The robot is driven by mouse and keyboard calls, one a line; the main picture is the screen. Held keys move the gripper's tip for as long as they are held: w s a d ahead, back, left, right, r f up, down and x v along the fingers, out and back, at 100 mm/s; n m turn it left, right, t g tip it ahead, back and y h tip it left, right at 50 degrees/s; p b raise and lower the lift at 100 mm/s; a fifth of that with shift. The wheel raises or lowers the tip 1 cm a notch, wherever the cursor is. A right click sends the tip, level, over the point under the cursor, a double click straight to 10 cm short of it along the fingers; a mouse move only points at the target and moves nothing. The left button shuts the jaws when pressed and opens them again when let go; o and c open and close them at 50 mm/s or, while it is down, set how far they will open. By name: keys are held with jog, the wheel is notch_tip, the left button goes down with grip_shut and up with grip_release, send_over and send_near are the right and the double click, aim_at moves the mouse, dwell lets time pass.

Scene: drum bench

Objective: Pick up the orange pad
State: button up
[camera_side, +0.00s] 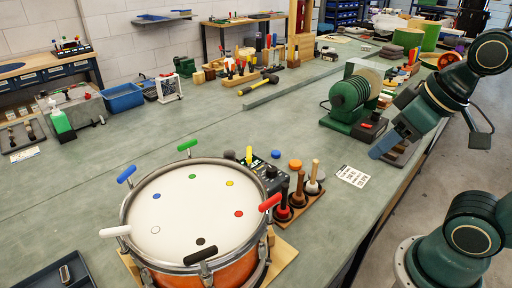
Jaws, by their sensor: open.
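My gripper (379,152) hangs at the right, over the bench's right part, pointing down and left. It is open and well apart from the orange pad. Its individual fingers are hard to make out.
The drum (172,211) with coloured handles fills the front. Mallets stand upright in the rack. A black control box (268,179) sits beside the drum. A white printed card (352,176) lies to the right. A green ribbed machine (350,100) stands behind my gripper.

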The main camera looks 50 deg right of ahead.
jog(key=shift+w, duration=0.1)
